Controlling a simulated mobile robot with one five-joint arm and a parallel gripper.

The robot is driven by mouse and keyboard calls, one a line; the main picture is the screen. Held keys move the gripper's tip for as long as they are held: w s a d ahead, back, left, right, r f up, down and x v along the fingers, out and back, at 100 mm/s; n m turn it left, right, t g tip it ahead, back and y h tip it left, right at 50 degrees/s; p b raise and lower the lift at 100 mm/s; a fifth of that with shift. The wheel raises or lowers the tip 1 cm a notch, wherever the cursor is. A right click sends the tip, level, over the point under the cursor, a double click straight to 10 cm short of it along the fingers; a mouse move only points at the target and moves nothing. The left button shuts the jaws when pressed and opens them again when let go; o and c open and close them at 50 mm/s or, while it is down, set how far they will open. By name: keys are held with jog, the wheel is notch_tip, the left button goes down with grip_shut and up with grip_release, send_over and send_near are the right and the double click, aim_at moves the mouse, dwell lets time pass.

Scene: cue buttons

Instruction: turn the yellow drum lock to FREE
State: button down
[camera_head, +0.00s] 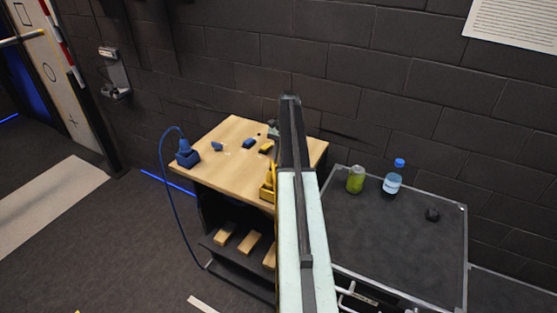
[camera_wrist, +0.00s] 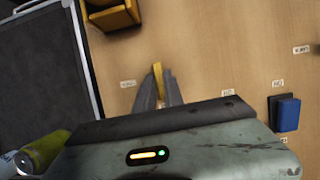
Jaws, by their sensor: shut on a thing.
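My gripper (camera_wrist: 160,88) is low over the wooden tabletop in the wrist view. Its two dark fingers are shut on a narrow yellow part (camera_wrist: 157,76), which I take to be the yellow drum lock's handle. The rest of the lock is hidden by the fingers, and I cannot tell which way it is turned. In the head view, a yellow and dark piece (camera_head: 266,147) shows beside my arm, which hides the gripper's tips. Small white labels (camera_wrist: 127,83) lie on the wood, too blurred to read.
A yellow housing (camera_wrist: 110,14) stands near the table (camera_head: 232,128) edge. A blue block (camera_wrist: 285,113) is to the right in the wrist view. A blue plug unit (camera_head: 187,155) with a cable is at the table's left. A green can (camera_head: 356,179) and bottle (camera_head: 393,178) stand on the dark case (camera_head: 390,235).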

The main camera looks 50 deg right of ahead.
jog(key=shift+w, duration=0.1)
jog(key=c, duration=1.4)
grip_release()
jog(key=shift+d, duration=0.1)
jog(key=shift+c, duration=0.2)
jog(key=s+p+v, duration=0.1)
jog(key=p+v, duration=0.6)
jog(key=shift+w+r, duration=0.4)
jog(key=shift+w, duration=0.1)
jog(key=shift+d, duration=0.1)
